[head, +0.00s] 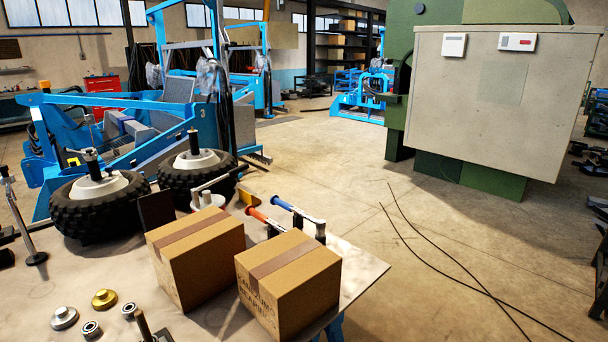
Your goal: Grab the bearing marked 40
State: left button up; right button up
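Two small ring-shaped metal parts that look like bearings lie on the near left of the worktable: one bearing (90,329) close to the front edge of the picture, the other bearing (129,311) a little farther right and back. Both have dark centres. No mark 40 is legible on either one. A silver round knob-like part (64,317) lies just left of them, and a gold one (104,299) lies just behind them.
Two cardboard boxes (196,255) (288,283) stand on the worktable (364,268) right of the small parts. Behind are two black wheels (100,203) (198,171) and tools with orange and blue handles. Open floor lies right.

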aim_at(128, 310)
jog(key=u, duration=1.35)
jog(key=i+z, duration=0.15)
jog(key=z, duration=0.15)
